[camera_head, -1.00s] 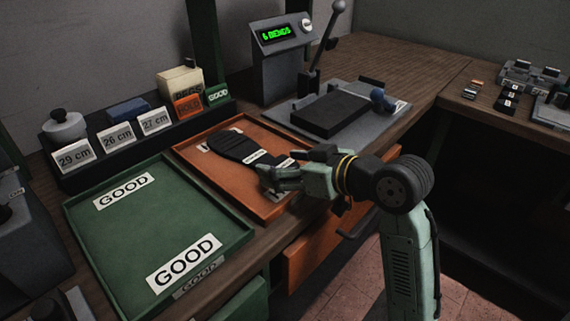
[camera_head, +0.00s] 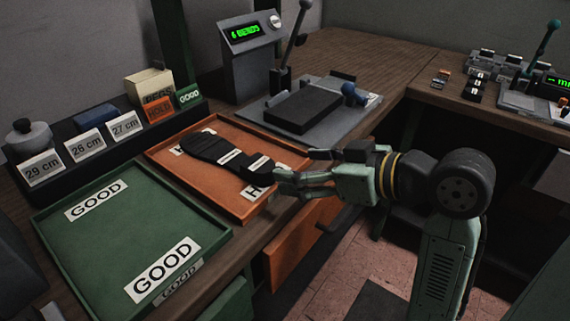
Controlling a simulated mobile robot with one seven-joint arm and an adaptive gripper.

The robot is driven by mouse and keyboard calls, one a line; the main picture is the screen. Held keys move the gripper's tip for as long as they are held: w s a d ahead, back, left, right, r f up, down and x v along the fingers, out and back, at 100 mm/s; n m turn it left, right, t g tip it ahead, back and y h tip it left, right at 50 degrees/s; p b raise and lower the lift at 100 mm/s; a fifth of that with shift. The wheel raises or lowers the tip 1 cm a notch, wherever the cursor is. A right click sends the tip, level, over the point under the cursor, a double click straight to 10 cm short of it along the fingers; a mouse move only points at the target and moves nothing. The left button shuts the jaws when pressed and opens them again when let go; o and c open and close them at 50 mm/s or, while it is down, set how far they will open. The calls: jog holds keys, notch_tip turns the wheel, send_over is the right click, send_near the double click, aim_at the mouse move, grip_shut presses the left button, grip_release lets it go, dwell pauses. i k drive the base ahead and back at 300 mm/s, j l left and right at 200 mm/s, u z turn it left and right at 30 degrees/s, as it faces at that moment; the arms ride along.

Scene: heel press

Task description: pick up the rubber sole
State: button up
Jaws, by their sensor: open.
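The rubber sole (camera_head: 207,147) is black with small white labels. It lies in the orange tray (camera_head: 222,197), its long side running from the back left to the front right. My gripper (camera_head: 292,168) is at the right edge of the tray, beside the sole's near right end. Its fingers are spread and point left toward the sole. Nothing shows between them, and I cannot tell how high they are above the tray rim.
A green tray (camera_head: 120,235) marked GOOD is empty at the left. A black rack (camera_head: 75,169) with size cards stands behind. A grey press (camera_head: 335,123) with a lever (camera_head: 297,38) and a display box (camera_head: 250,55) stand at the back. An orange drawer (camera_head: 300,243) is below.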

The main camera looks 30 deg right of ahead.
aim_at(240, 159)
jog(key=k+l, duration=0.25)
jog(key=k, duration=0.2)
jog(key=k+l, duration=0.25)
jog(key=k, duration=0.25)
